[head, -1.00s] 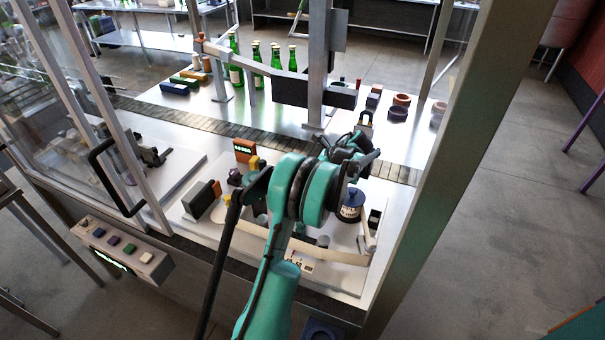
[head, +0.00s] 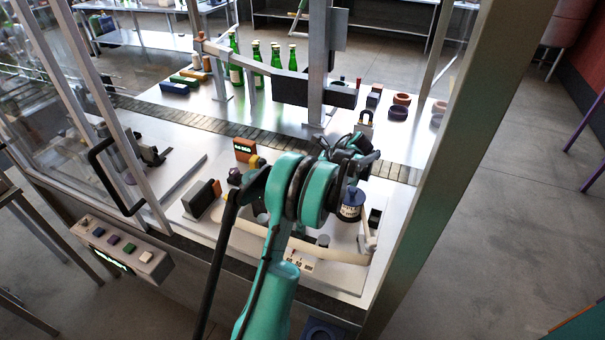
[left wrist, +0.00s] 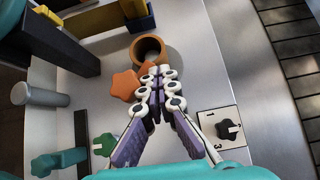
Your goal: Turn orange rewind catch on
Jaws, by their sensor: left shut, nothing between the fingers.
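In the left wrist view, an orange star-shaped knob (left wrist: 126,85) sits on the pale metal plate, just left of my left gripper (left wrist: 159,72). The fingers are shut and empty, with the tips close together beside the knob. Whether a finger touches it, I cannot tell. An orange ring-shaped part (left wrist: 147,50) lies just beyond the tips. I cannot tell for sure which orange part is the rewind catch. In the head view my teal arm reaches over the machine and the fingertips are hidden. My right gripper is not in view.
In the left wrist view, a green star knob (left wrist: 105,145) and a grey cylinder (left wrist: 40,95) are left of the fingers. A numbered dial (left wrist: 222,130) is on the right, near a slatted conveyor (left wrist: 285,45). In the head view, a door frame post (head: 470,150) stands right of my arm.

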